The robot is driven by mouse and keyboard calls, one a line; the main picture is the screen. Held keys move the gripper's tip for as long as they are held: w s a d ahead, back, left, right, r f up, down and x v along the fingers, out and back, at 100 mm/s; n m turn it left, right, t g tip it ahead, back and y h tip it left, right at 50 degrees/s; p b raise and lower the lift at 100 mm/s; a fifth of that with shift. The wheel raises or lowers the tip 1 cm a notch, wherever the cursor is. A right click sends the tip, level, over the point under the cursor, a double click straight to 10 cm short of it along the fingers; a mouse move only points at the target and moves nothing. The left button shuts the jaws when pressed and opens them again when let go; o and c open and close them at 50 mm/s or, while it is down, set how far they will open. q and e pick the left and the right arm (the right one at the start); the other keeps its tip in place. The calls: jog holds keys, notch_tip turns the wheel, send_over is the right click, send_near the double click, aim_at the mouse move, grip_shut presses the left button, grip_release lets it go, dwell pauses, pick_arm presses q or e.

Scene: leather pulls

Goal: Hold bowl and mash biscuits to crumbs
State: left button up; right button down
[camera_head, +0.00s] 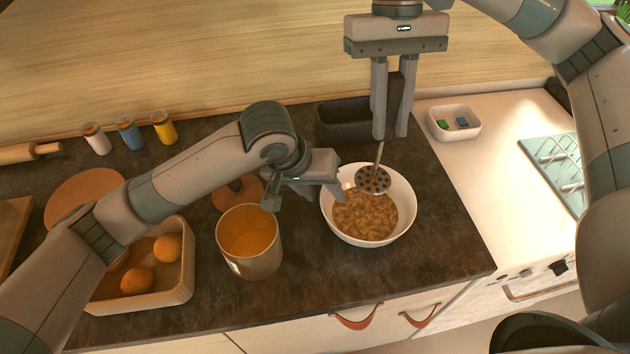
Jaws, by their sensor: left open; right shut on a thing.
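A white bowl (400,228) stands on the dark counter, with broken brown biscuit pieces (362,216) inside. My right gripper (391,133) is above the bowl, shut on the dark handle of a masher (373,180). The masher's round perforated metal head is over the far part of the bowl, near the pieces; I cannot tell whether it touches them. My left gripper (305,195) is open at the bowl's left rim. One finger overlaps the rim in the picture; whether it touches the bowl is unclear.
An open orange-lined canister (249,262) stands close left of the bowl. A basket (178,288) of oranges is farther left, partly behind my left arm. A dark box (340,120) is behind the bowl. A white tray (455,133) is to the right. Counter right of the bowl is clear.

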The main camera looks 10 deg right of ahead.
pick_arm(q)
jog(key=shift+x, duration=1.35)
grip_shut()
